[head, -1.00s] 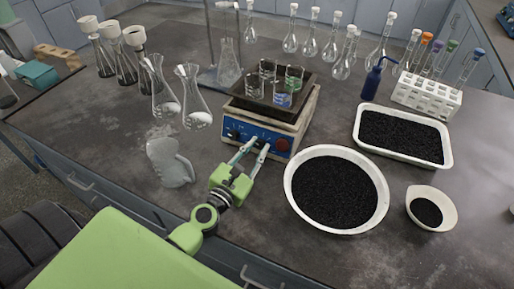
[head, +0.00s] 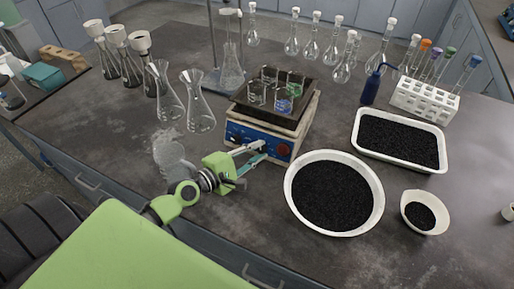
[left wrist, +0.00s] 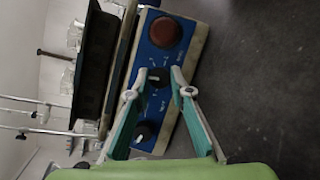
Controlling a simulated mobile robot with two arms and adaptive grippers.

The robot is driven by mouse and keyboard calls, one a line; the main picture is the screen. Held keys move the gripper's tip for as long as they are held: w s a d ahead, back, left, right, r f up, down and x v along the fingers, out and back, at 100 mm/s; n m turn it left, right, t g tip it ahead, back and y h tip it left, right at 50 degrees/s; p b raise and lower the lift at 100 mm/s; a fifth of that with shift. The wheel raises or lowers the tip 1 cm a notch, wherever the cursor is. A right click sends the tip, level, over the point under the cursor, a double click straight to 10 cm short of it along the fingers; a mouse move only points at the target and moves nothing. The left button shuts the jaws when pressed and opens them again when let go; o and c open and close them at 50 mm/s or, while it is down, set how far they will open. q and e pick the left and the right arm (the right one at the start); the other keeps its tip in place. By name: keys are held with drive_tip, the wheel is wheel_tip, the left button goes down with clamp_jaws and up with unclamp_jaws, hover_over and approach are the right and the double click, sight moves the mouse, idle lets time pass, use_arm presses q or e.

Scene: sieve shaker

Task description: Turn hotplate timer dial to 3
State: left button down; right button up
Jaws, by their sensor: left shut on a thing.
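The hotplate (head: 270,125) stands mid-bench with a dark top plate and a blue front panel. In the left wrist view its panel (left wrist: 146,101) carries a large red knob (left wrist: 165,32), a middle black dial (left wrist: 157,79) and a lower black dial (left wrist: 146,131). My left gripper (head: 262,151) reaches the panel from the front left. In the left wrist view its fingertips (left wrist: 154,82) are on either side of the middle dial, shut on it. The panel markings are too small to read. My right gripper is not in view.
Several small beakers (head: 283,104) stand on the hotplate. A round bowl of black grains (head: 376,222) lies close to its right front, with a white tray (head: 447,165) beyond. Conical flasks (head: 200,120) stand to the left. A clear jug (head: 170,152) is close behind my left arm.

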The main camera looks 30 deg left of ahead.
use_arm(q)
drive_tip(key=m+g+p, duration=0.1)
drive_tip(key=m+p, duration=0.2)
drive_tip(key=r+m+g+p, duration=0.1)
drive_tip(key=m+p, duration=0.1)
drive_tip(key=p, duration=0.1)
drive_tip(key=m+g+p, duration=0.1)
drive_tip(key=m+p, duration=0.2)
drive_tip(key=p, duration=0.1)
drive_tip(key=shift+w+r+m, duration=0.2)
drive_tip(key=shift+w+m, duration=0.05)
drive_tip(key=shift+m, duration=0.05)
drive_tip(key=m+p, duration=0.1)
drive_tip(key=m+g+p, duration=0.1)
drive_tip(key=shift+f+y+p, duration=0.25)
drive_tip(key=shift+y+p, duration=0.15)
drive_tip(key=c, duration=1.8)
unclamp_jaws()
drive_tip(key=shift+f, duration=0.1)
drive_tip(key=v, duration=1.2)
drive_tip(key=shift+w, duration=0.1)
